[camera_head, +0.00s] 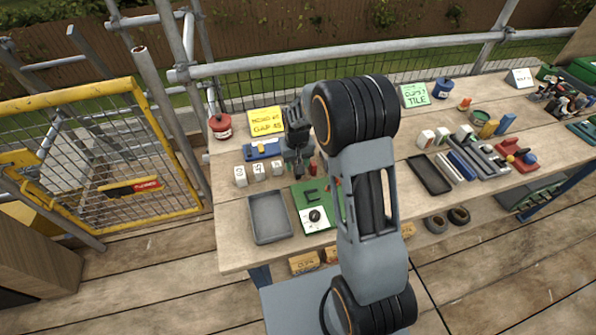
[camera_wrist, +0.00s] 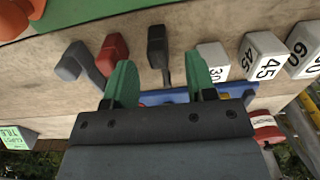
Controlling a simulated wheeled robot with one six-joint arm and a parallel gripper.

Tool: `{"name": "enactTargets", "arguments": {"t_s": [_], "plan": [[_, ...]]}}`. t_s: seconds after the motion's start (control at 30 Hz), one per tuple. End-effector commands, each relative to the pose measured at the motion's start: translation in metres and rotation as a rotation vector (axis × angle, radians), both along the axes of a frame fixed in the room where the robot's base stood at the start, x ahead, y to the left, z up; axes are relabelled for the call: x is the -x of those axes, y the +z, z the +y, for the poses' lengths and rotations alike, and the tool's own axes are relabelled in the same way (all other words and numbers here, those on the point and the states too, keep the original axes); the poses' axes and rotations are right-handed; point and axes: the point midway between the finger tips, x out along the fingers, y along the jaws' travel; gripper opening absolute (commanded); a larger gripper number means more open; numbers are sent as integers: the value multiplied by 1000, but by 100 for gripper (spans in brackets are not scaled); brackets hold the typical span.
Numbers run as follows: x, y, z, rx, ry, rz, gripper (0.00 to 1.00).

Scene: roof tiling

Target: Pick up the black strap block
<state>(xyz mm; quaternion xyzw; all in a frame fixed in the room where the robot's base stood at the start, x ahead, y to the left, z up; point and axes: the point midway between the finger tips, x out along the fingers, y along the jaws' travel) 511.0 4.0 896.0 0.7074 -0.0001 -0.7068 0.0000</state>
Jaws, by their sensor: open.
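The black strap block (camera_wrist: 157,48) stands on the wooden bench in the wrist view, with a broad dark head and a narrower part reaching towards my gripper. My gripper (camera_wrist: 161,80) has two green fingers set apart, with nothing held between them. In the head view, my gripper (camera_head: 298,160) hangs over the bench beside the numbered blocks; the strap block is hard to make out there.
A red block (camera_wrist: 112,54) and a grey hooked block (camera_wrist: 77,63) stand left of the black one. White numbered blocks (camera_wrist: 212,60) stand to its right. A green board (camera_head: 308,205) and grey tray (camera_head: 269,217) are nearby.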

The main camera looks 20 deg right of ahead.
Motion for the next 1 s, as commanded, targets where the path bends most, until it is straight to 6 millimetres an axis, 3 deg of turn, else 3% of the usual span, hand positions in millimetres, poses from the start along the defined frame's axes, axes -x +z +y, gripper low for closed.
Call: {"name": "enactTargets", "arguments": {"t_s": [0.3,0.63,1.0], "plan": [[0,-38,-2,0,0,2,51],[0,-43,-1,0,0,1,51],[0,-43,-1,0,0,0,16]]}}
